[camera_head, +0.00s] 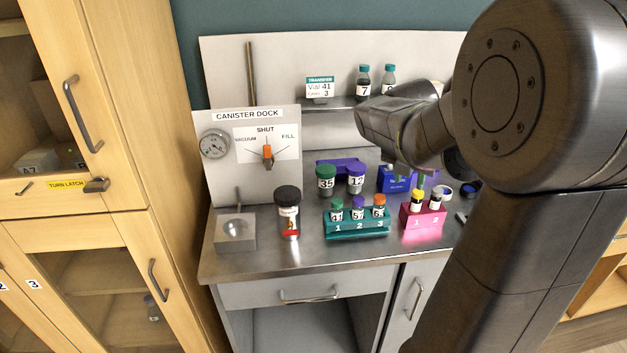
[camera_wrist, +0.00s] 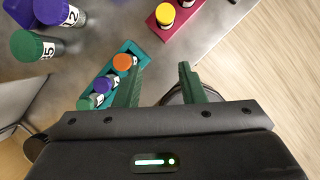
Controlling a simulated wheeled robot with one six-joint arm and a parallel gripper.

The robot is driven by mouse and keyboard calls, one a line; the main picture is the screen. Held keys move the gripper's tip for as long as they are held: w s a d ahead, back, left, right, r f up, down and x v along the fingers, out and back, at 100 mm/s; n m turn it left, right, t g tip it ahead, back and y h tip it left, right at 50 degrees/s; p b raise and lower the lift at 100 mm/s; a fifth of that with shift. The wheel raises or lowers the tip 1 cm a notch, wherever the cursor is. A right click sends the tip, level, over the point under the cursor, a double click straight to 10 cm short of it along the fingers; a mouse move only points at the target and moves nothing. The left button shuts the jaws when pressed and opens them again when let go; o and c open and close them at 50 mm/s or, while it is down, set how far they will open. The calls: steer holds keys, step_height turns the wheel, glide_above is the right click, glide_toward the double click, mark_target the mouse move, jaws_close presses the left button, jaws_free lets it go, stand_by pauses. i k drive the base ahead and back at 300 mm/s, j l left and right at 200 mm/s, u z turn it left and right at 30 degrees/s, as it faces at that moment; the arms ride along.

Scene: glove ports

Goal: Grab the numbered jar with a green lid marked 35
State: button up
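The numbered jar marked 35 (camera_head: 326,183) has a green lid and stands upright on the steel counter, left of a purple-lidded jar marked 12 (camera_head: 355,180). In the wrist view the green-lidded jar (camera_wrist: 30,45) is at the upper left, its label partly turned away, with the purple-lidded jar (camera_wrist: 58,18) beside it. My gripper (camera_wrist: 158,78) is open, its two green fingers apart with nothing between them. It hangs above the counter to the right of the jar, apart from it. In the head view my arm hides much of the gripper.
A teal rack (camera_head: 345,234) with several small vials, one green-lidded, stands in front of the jar. A pink rack (camera_head: 425,222) is to the right. A dark-lidded canister (camera_head: 288,215) stands left. A purple holder (camera_head: 341,163) and blue box (camera_head: 396,183) are behind and right.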

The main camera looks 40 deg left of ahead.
mark_target(325, 172)
steer(key=i+u, duration=0.45)
steer(key=u, duration=0.25)
steer(key=i+l+u, duration=0.15)
steer(key=u, duration=0.2)
steer(key=i, duration=0.1)
